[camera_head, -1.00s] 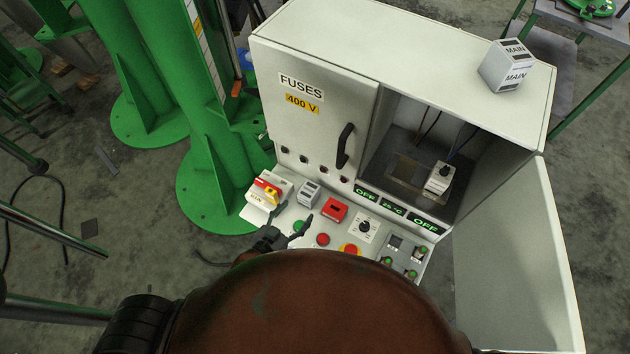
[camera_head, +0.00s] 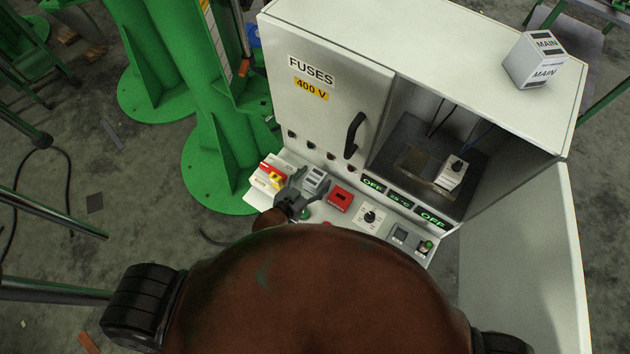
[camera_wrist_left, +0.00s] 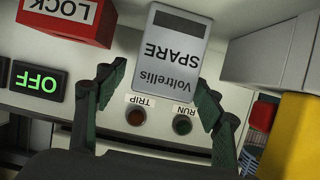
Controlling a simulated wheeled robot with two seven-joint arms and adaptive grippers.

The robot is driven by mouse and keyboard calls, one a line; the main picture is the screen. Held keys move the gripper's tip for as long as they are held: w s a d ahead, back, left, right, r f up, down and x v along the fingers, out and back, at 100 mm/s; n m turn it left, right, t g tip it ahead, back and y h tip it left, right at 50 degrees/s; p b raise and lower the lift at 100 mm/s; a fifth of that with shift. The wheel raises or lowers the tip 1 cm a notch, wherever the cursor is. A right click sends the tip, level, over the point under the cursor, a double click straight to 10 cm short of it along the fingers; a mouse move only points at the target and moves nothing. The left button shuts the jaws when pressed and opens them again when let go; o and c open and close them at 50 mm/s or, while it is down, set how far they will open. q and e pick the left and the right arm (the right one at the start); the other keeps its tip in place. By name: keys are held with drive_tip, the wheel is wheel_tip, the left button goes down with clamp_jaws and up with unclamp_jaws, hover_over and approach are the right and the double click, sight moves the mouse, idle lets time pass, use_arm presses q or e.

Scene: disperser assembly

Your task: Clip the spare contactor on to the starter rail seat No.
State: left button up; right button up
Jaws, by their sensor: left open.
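The spare contactor (camera_head: 315,180) is a pale grey block standing on the sloping control panel, left of a red block. In the left wrist view its face reads "Voltrellis SPARE" (camera_wrist_left: 168,55), upside down. My left gripper (camera_head: 299,197) is open just in front of it. In the left wrist view the green-grey fingers (camera_wrist_left: 156,92) stand apart on either side of the contactor's near end; contact cannot be told. Inside the open cabinet bay, a white unit with a black knob (camera_head: 452,172) stands beside a brownish plate (camera_head: 413,160). The seat number cannot be read. My right gripper is out of view.
A red LOCK block (camera_wrist_left: 68,18) sits close beside the contactor. A red and yellow switch (camera_head: 273,174) stands on its other side. The fuse door (camera_head: 325,130) is shut, with a black handle. A MAIN block (camera_head: 535,60) rests on the cabinet top.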

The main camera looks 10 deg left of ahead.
use_arm(q)
drive_tip(key=shift+w+f, duration=0.1)
drive_tip(key=shift+w, duration=0.15)
drive_tip(key=c, duration=1.5)
